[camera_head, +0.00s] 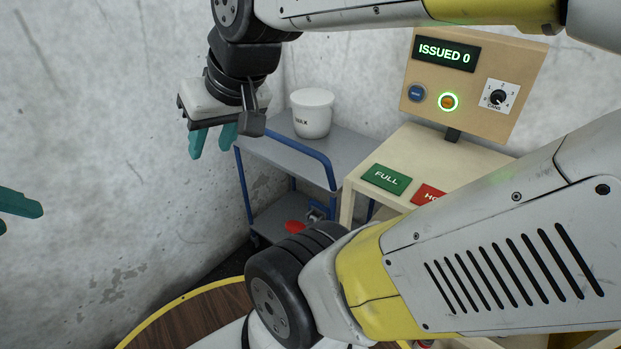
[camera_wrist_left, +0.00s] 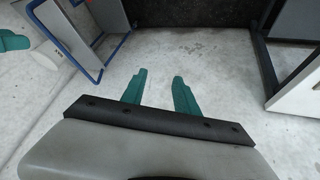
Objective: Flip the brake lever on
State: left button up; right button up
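The cart (camera_head: 327,152) has grey shelves and blue rails and stands against the wall. A small red part (camera_head: 296,227) shows low on the cart, near its lower shelf; I cannot tell if it is the brake lever. My right gripper (camera_head: 210,153) is open and empty, pointing down left of the cart's upper shelf.
A white bucket (camera_head: 312,113) stands on the cart's top. Right of it is a cream table (camera_head: 420,150) with green (camera_head: 386,179) and red (camera_head: 428,194) pads and a control panel (camera_head: 472,82) reading "ISSUED 0". A round wooden top (camera_head: 190,313) with a yellow rim is in front.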

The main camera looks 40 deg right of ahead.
aim_at(293, 226)
jog(key=z, duration=1.3)
